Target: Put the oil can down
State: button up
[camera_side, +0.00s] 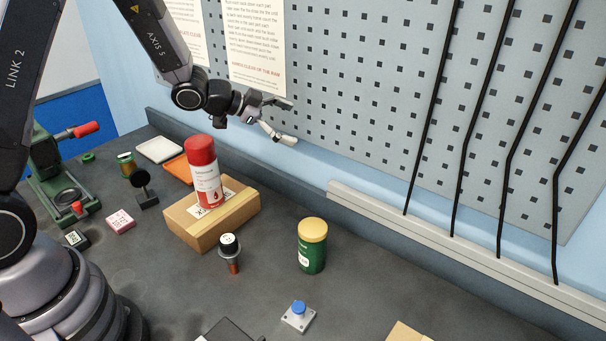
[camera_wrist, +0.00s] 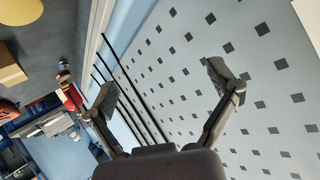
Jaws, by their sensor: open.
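The oil can appears to be the red can (camera_side: 206,180) with a white label and red drop mark. It stands upright on a cardboard box (camera_side: 190,234) in the side view. My gripper (camera_side: 287,122) is open and empty, up and to the right of the can, in front of the pegboard. It is apart from the can. I cannot clearly make out the can in the wrist view.
A green jar with a yellow lid (camera_side: 312,246) stands right of the box. The pegboard (camera_side: 370,90) rises behind, with long black rods (camera_side: 432,110).

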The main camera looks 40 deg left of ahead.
jog(key=s+a+r+n+y, duration=0.75)
jog(key=s+a+r, duration=0.25)
jog(key=s+r, duration=0.25)
jog(key=s+d+r+n+g, duration=0.1)
jog(key=s+n+g, duration=0.3)
jog(key=s, duration=1.5)
jog(key=shift+s+d+r, duration=0.2)
jog(key=shift+s+d, duration=0.15)
jog(key=shift+d, duration=0.2)
